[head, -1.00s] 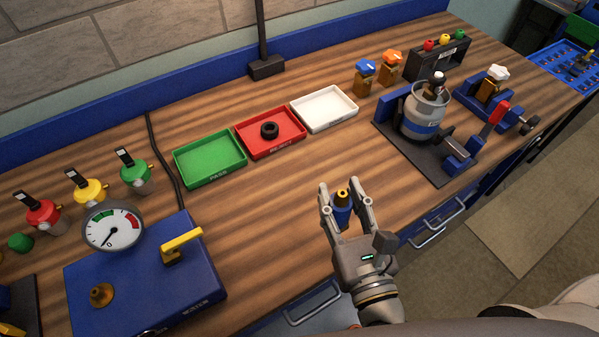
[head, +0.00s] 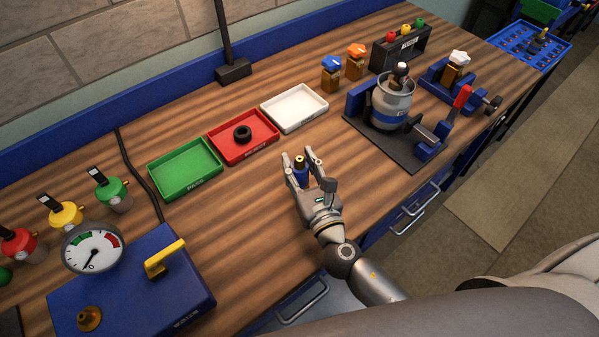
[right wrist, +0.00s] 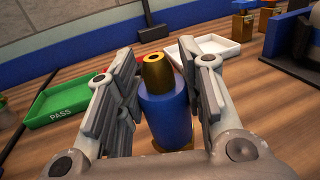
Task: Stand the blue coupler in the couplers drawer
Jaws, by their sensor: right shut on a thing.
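The blue coupler (head: 301,173) has a blue body and a brass top with a dark hole. My right gripper (head: 300,160) is shut on it and holds it upright in front of the trays. In the right wrist view the coupler (right wrist: 165,112) stands between the two grey finger pads (right wrist: 162,90). Its lower end is mostly hidden by the gripper. Drawer handles (head: 302,303) show along the front of the bench, with another handle (head: 414,212) further right. I cannot read which is the couplers drawer. My left gripper is out of view.
A green tray (head: 160,180), a red tray (head: 222,152) with a black ring, and a white tray (head: 300,118) stand behind the gripper. A blue gauge box (head: 125,290) is at left. A vessel (head: 385,105) on a dark plate stands at right.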

